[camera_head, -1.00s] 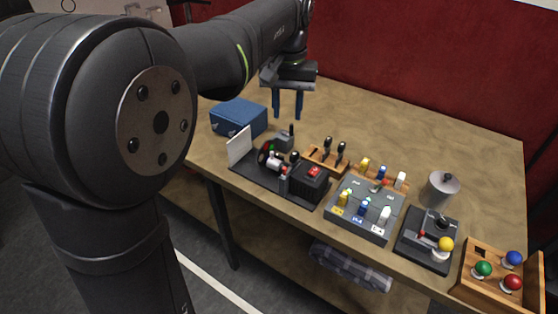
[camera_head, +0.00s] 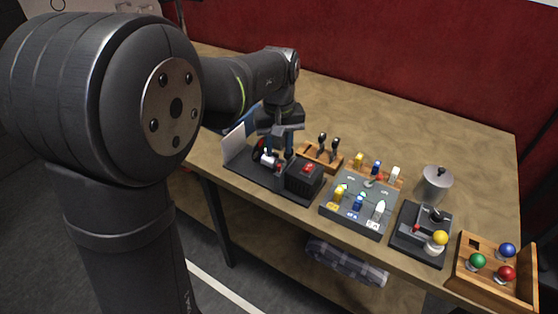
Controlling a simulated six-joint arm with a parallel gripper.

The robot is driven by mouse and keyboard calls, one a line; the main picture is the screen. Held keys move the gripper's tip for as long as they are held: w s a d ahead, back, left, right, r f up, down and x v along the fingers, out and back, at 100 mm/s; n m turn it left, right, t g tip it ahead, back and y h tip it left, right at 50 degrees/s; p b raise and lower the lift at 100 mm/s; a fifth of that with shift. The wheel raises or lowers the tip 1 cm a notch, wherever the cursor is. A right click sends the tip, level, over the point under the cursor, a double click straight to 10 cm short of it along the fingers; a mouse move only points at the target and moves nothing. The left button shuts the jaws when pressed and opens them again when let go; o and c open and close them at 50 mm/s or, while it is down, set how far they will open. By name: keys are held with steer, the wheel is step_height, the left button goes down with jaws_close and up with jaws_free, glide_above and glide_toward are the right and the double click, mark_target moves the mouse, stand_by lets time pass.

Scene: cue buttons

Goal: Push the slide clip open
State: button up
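I cannot surely pick out the slide clip. A dark base plate (camera_head: 236,165) near the table's left front edge bears a white upright panel (camera_head: 235,143), a small white cylinder (camera_head: 268,160) and a black box with a red button (camera_head: 307,170). My gripper (camera_head: 278,148) points down over the left half of this plate, just behind the white cylinder. The fingertips are small and partly lost among the dark parts, so contact cannot be told. The grey block seen there earlier is hidden by my gripper.
A wooden holder with two black-handled tools (camera_head: 322,156) stands behind the box. To the right are a grey panel with coloured switches (camera_head: 351,222), a joystick base (camera_head: 408,250), a metal canister (camera_head: 437,185) and a wooden tray (camera_head: 475,286). The back of the table is clear.

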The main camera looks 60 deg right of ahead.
mark_target(279, 165)
steer(key=shift+f, duration=2.8)
